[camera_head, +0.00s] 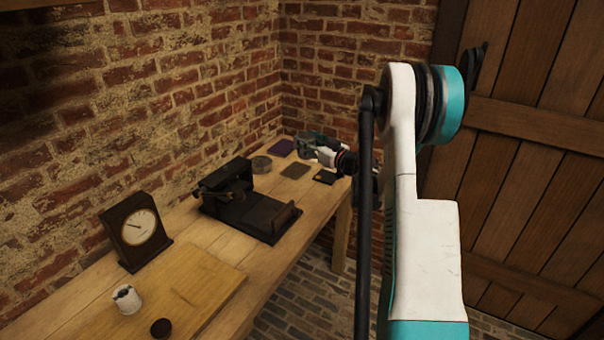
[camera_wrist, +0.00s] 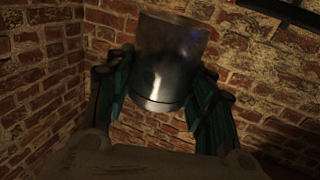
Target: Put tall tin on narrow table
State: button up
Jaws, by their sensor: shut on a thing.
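The tall tin (camera_wrist: 168,62) is a shiny grey metal cylinder in the wrist view, held between the two teal fingers of my gripper (camera_wrist: 160,92). Brick wall shows behind and below it there. In the head view my gripper (camera_head: 314,145) is small, at the far end of a long wooden table (camera_head: 215,235) along the brick wall, the only table in view. I cannot clearly make out the tin there, nor whether it touches the tabletop.
A low round grey container (camera_head: 262,164), a brown flat square (camera_head: 295,171), a purple one (camera_head: 281,147) and a dark one (camera_head: 325,177) lie near my gripper. A black device (camera_head: 247,205), dial clock (camera_head: 138,230), white cup (camera_head: 127,299) and dark knob-like piece (camera_head: 161,328) stand nearer.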

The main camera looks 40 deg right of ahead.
notch_tip(320, 180, down, 20)
jog(key=b, duration=0.6)
jog(key=shift+r+b, duration=0.25)
jog(key=shift+b, duration=0.1)
jog(key=shift+s+r, duration=0.1)
jog(key=o, duration=1.1)
jog(key=shift+o, duration=0.2)
jog(key=s+p, duration=0.1)
jog(key=s, duration=0.2)
jog(key=s+p, duration=0.1)
jog(key=s, duration=0.2)
jog(key=s+d+p, duration=0.1)
jog(key=s, duration=0.3)
jog(key=shift+s+f+b, duration=0.2)
jog(key=shift+s+b, duration=0.1)
jog(key=shift+b, duration=0.45)
jog(key=shift+s+r+b, duration=0.2)
jog(key=shift+s+b, duration=0.3)
jog(key=shift+s, duration=0.15)
